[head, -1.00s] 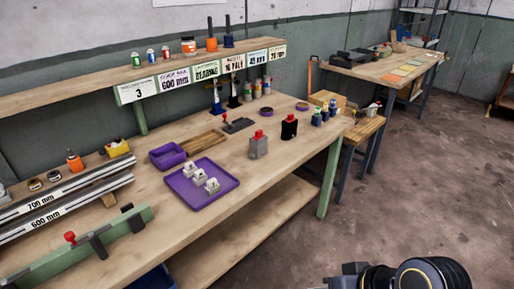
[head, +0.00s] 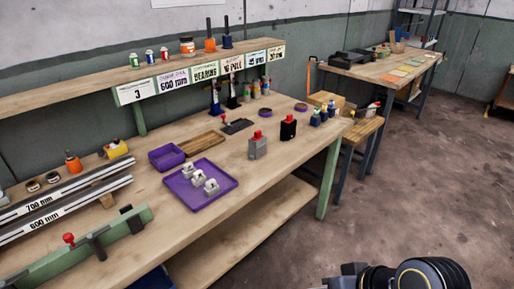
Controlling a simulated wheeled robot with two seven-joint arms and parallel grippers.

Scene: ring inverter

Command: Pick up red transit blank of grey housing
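The grey housing (head: 257,149) stands upright on the workbench, right of the purple tray. Its red transit blank (head: 257,135) sits on top of it. A black housing (head: 288,130) with a red top stands just to its right and behind. My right arm shows at the bottom right edge, well away from the housings and beyond the bench front. Its fingertips are not visible. My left gripper is not in view.
The purple tray (head: 224,200) holds several white blocks. A purple bin (head: 167,157) and wooden tray (head: 201,143) lie behind it. A shelf (head: 90,94) overhangs the back. The bench front around the grey housing is clear.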

